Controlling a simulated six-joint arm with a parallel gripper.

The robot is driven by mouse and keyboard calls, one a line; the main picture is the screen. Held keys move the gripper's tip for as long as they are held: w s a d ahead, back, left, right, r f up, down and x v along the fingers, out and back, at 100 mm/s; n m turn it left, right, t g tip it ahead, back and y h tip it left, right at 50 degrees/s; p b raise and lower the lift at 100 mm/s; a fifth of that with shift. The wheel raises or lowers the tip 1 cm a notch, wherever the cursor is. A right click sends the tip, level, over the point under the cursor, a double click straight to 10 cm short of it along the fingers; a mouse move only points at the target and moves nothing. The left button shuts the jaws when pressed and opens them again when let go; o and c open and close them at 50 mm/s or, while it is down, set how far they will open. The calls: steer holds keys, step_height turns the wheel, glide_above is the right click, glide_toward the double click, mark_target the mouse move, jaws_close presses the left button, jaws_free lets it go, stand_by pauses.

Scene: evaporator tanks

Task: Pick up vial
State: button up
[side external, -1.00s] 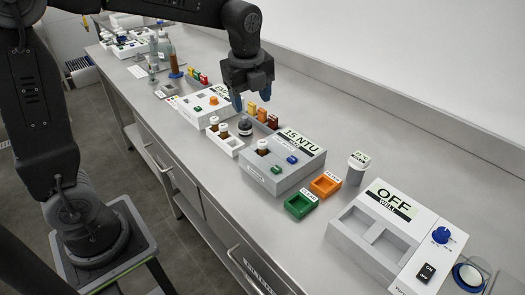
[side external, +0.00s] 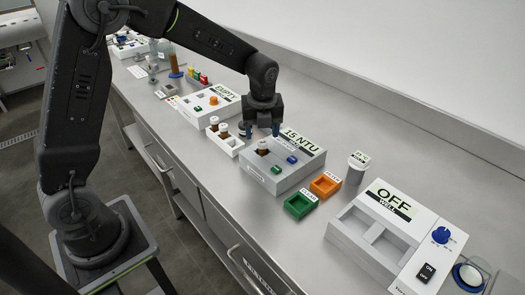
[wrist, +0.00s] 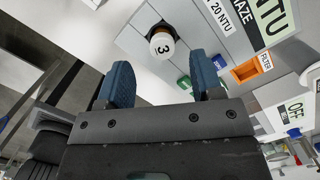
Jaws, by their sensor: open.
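A brown vial (side external: 262,147) with a white cap stands upright in the grey box labelled 15 NTU (side external: 285,170). In the wrist view its cap, marked 3 (wrist: 162,44), shows just beyond and between my fingertips. My gripper (side external: 262,131) is open and empty, pointing down close above and behind this vial; I cannot tell if a finger touches anything. In the wrist view the two blue fingers (wrist: 163,72) are spread apart. Two more white-capped brown vials, one in front (side external: 223,131) and one behind (side external: 213,123), stand in a white rack (side external: 232,149).
Green (side external: 300,205) and orange (side external: 325,184) trays sit right of the grey box. A white capped jar (side external: 357,170) and a white unit reading OFF (side external: 395,215) stand further right. A white box labelled EMPTY (side external: 205,104) is behind the rack. The wall runs along the back.

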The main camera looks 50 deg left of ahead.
mark_target(262, 142)
steer(key=f, duration=0.4)
steer(key=shift+w+a+f, duration=0.1)
steer(key=shift+w+f, duration=0.1)
steer(key=shift+f, duration=0.2)
steer(key=shift+c, duration=0.3)
steer(key=c, duration=0.9)
